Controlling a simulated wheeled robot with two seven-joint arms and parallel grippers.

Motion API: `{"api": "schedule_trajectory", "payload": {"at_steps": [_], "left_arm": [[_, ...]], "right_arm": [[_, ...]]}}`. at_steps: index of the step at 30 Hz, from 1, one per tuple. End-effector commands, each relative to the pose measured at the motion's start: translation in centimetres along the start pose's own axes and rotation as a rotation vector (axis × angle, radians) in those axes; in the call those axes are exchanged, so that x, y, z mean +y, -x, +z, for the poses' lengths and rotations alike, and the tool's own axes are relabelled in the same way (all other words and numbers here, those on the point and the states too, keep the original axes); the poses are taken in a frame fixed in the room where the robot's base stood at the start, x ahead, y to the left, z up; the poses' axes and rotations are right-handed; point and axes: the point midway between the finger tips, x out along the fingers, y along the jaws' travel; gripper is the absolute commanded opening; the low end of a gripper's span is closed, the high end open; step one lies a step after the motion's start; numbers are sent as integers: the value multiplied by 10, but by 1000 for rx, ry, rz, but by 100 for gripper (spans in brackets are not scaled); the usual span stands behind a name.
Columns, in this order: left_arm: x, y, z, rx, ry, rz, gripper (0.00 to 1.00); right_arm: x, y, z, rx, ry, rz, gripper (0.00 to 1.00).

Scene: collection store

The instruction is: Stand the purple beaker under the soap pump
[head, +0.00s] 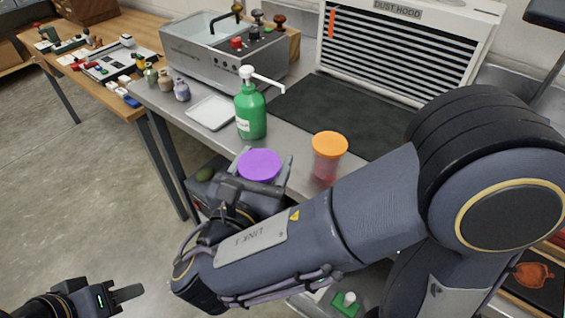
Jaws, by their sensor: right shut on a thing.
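The soap pump (250,110) is a green bottle with a white pump head, upright on the grey bench. Its white spout points right, over bare bench and the edge of a dark mat. The purple beaker (260,165) shows as a round purple top, nearer to me than the pump, around the bench's front edge. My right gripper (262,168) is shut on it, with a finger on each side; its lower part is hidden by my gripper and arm. My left gripper (127,293) is low at the bottom left over the floor, away from the bench; its opening is unclear.
An orange-lidded red jar (328,155) stands right of the pump. A white tray (211,112) and small bottles (181,90) are to its left. A metal sink unit (220,55) and dust hood (400,50) stand behind. The dark mat (335,110) is clear.

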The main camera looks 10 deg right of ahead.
Motion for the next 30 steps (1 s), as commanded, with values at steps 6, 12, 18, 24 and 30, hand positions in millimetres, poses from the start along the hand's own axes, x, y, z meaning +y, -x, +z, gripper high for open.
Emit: {"api": "schedule_trajectory", "payload": {"at_steps": [6, 12, 18, 24, 30], "left_arm": [[-4, -8, 4, 1, 0, 0, 36], [-3, -7, 3, 1, 0, 0, 36], [-3, -7, 3, 1, 0, 0, 36], [-3, -6, 3, 1, 0, 0, 36], [-3, -6, 3, 0, 0, 0, 36]], "right_arm": [[7, -3, -6, 0, 0, 31, 31], [8, -51, -5, 0, 0, 26, 31], [9, -103, -5, 0, 0, 27, 31], [11, -143, -5, -1, 2, 30, 31], [12, -157, -5, -1, 1, 33, 31]]}}
